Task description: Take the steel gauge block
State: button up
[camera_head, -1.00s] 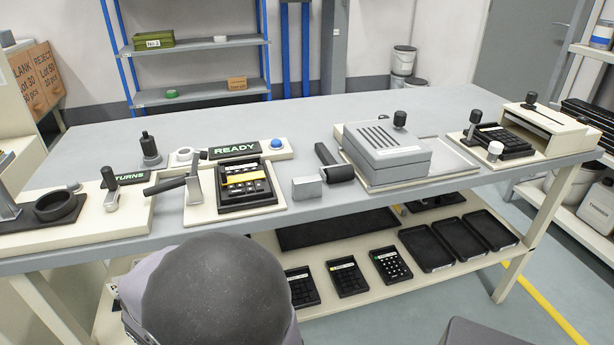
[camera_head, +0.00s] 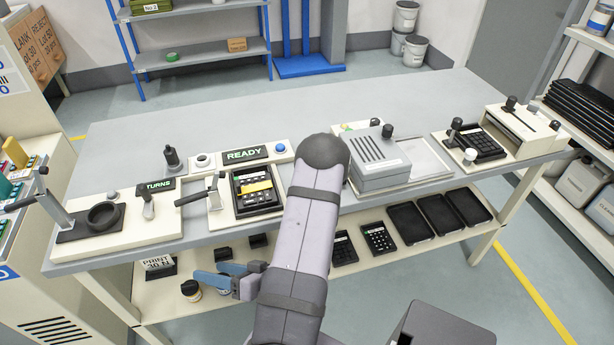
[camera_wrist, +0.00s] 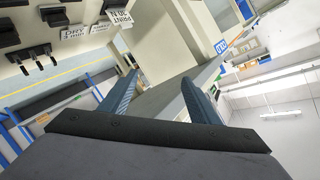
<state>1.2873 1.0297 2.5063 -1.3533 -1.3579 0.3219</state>
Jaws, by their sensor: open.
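The steel gauge block does not show now; my arm covers the stretch of bench front where a small grey block stood earlier. My gripper (camera_head: 210,272) has blue fingers and hangs low, in front of the bench's lower shelf and below the bench top. In the wrist view my gripper (camera_wrist: 159,82) has its two fingers spread apart with nothing between them. The view between them is of bench parts and the room, tilted, with no block visible.
The bench top (camera_head: 400,110) is clear toward the back. A grey box-like press (camera_head: 378,165) stands right of my arm. The lower shelf holds black trays (camera_head: 410,221) and small jars.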

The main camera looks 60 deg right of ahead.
jog(key=s+d+r+m+t+h+p, duration=0.1)
jog(key=s+r+m+t+h+p, duration=0.3)
jog(key=r, duration=0.7)
jog(key=s+d+r+m+g+h+p, duration=0.25)
jog(key=s+d+r+h+p, duration=0.35)
jog(key=d+r, duration=0.3)
jog(key=s+d+r+m+g+h+p, duration=0.25)
jog(key=s+d+r+h+p, duration=0.45)
jog(key=d, duration=0.5)
jog(key=w+f+n+b, duration=0.1)
jog(key=f+n+b, duration=0.1)
jog(key=f+b, duration=0.2)
jog(key=w+f+n+y+b, duration=0.1)
jog(key=f+n+b, duration=0.1)
jog(key=f+b, duration=0.2)
jog(key=w+d+f+n+b, duration=0.1)
jog(key=f+n+b, duration=0.1)
jog(key=f+b, duration=0.3)
jog(key=shift+f+g+y, duration=0.4)
jog(key=shift+f, duration=0.5)
jog(key=shift+p+x, duration=1.2)
jog(key=shift+x, duration=2)
jog(key=shift+w+d+f, duration=0.15)
jog(key=shift+w, duration=0.3)
